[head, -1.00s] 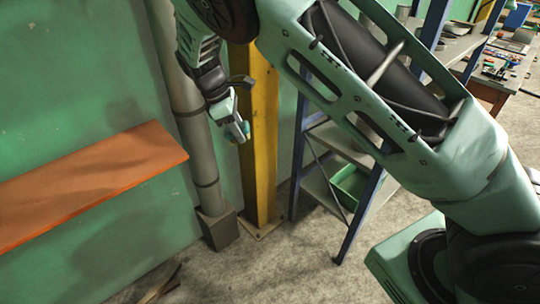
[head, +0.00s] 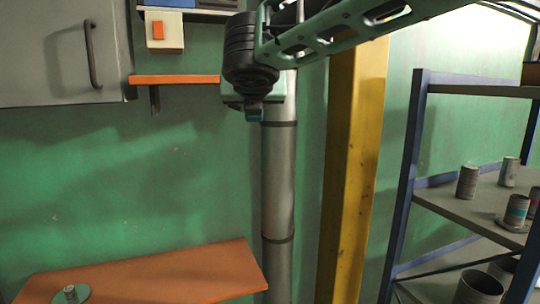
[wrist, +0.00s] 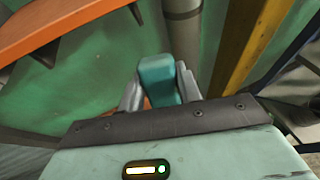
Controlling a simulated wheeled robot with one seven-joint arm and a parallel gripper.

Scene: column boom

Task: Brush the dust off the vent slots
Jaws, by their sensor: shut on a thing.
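My gripper (wrist: 158,88) is shut on a teal, block-shaped thing (wrist: 157,72), which stands between its two grey fingers in the wrist view. It looks like a handle; I see no bristles. In the head view a small teal end (head: 254,116) shows below my dark wrist, in front of the grey pipe and near the right end of the small upper orange shelf (head: 178,79). I cannot make out any vent slots or dust in either view.
A lower orange shelf (head: 150,278) with a round disc (head: 70,294) juts from the green wall. A grey pipe (head: 278,190) and yellow column (head: 353,170) stand upright. A grey cabinet (head: 50,65) and switch box (head: 164,32) are upper left; a blue-framed rack (head: 404,190) with cans stands right.

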